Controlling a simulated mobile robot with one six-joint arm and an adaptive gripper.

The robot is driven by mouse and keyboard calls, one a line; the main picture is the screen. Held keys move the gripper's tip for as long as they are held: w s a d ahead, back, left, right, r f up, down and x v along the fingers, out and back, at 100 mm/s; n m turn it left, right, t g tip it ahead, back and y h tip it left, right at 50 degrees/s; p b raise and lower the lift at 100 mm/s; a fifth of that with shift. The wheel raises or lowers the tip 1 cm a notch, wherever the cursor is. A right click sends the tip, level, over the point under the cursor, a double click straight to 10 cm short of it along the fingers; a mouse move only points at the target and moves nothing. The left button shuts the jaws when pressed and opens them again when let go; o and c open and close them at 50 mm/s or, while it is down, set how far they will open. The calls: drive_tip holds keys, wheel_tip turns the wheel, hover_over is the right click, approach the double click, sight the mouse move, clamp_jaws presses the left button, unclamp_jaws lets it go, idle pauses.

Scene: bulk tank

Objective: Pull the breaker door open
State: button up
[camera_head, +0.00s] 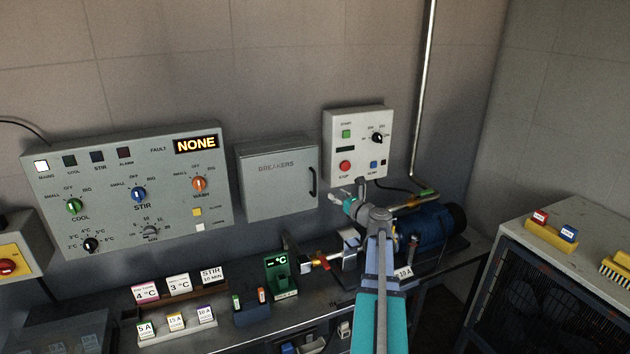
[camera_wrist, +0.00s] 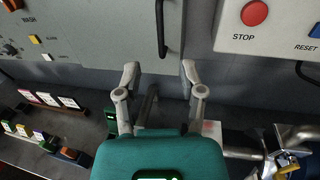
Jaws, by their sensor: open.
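The breaker door (camera_head: 275,185) is a grey panel marked BREAKERS, shut on its wall box between the two control panels. Its black vertical handle (camera_head: 312,182) is on the door's right edge. In the wrist view the lower part of the door (camera_wrist: 110,30) and the handle (camera_wrist: 161,28) show at the top. My gripper (camera_wrist: 157,72) is open and empty, its two fingers spread below the handle and apart from it. In the head view my gripper (camera_head: 341,199) is right of the door and below the start/stop box, partly hidden by my arm.
The large control panel (camera_head: 130,190) is left of the door, and the start/stop box (camera_head: 358,145) is close on its right. A bench below holds label cards (camera_head: 178,285), a green display (camera_head: 282,275), pipe fittings and a blue motor (camera_head: 430,228).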

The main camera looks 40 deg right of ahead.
hover_over(315, 193)
drive_tip(key=shift+w+d, duration=0.15)
drive_tip(key=shift+w, duration=0.15)
idle(0.5)
drive_tip(key=shift+c, duration=0.3)
clamp_jaws()
